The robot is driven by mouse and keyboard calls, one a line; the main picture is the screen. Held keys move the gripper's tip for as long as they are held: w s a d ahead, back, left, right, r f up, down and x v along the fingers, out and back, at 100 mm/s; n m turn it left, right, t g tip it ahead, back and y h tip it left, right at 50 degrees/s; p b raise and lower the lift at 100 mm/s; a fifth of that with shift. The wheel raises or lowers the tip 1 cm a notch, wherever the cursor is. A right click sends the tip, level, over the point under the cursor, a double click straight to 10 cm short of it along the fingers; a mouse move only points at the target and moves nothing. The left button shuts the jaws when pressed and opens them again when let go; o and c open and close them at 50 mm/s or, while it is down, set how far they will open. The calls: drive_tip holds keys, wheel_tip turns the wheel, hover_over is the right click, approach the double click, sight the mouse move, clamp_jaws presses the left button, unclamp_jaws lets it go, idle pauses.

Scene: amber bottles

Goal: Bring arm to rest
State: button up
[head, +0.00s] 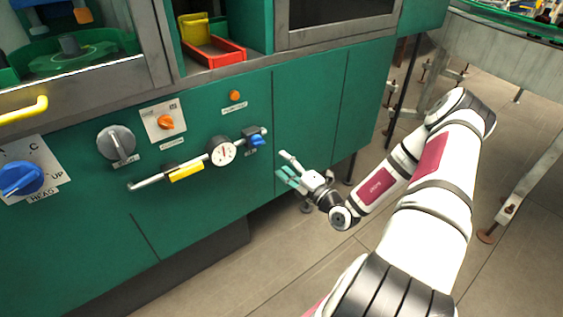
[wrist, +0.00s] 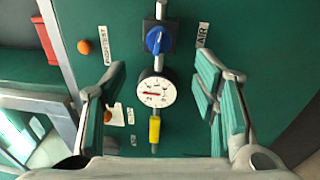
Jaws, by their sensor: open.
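My gripper (head: 287,171) is in front of the green machine panel (head: 310,110), to the right of the gauge and the blue AIR valve. It is open and holds nothing. My arm reaches in from the lower right of the head view. In the wrist view my gripper (wrist: 160,105) has its two fingers spread wide, with the blue valve (wrist: 157,40) and the round gauge (wrist: 156,91) seen between them, apart from the fingers. The valve also shows in the head view (head: 257,141), as does the gauge (head: 222,151).
A red tray (head: 228,56) sits in an opening above. Metal conveyor legs (head: 528,185) stand at right; tiled floor is open below.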

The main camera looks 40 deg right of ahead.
idle(0.4)
drive_tip(key=a+r+n+g+y, duration=0.6)
drive_tip(key=a+r+n+y, duration=0.6)
drive_tip(key=a+n, duration=0.4)
drive_tip(key=s+a+r+n+g+h, duration=0.1)
drive_tip(key=s+a+r+n+g, duration=0.5)
drive_tip(key=s+n, duration=0.4)
drive_tip(key=s+a+r+n+g+h, duration=0.2)
drive_tip(key=s+a+r+n+g, duration=0.2)
drive_tip(key=s+a+n+g, duration=0.55)
drive_tip(key=s+d+r+n+t+h, duration=0.45)
drive_tip(key=s+d+n+h, duration=0.5)
drive_tip(key=s+n, duration=0.6)
wheel_tip(320, 180, up, 15)
drive_tip(key=w+n+t+p, duration=0.1)
drive_tip(key=t+p, duration=0.1)
drive_tip(key=p, duration=1.1)
drive_tip(key=shift+w+r+n+h, duration=0.2)
drive_tip(key=shift+w+n+h, duration=0.1)
drive_tip(key=shift+w+h, duration=0.15)
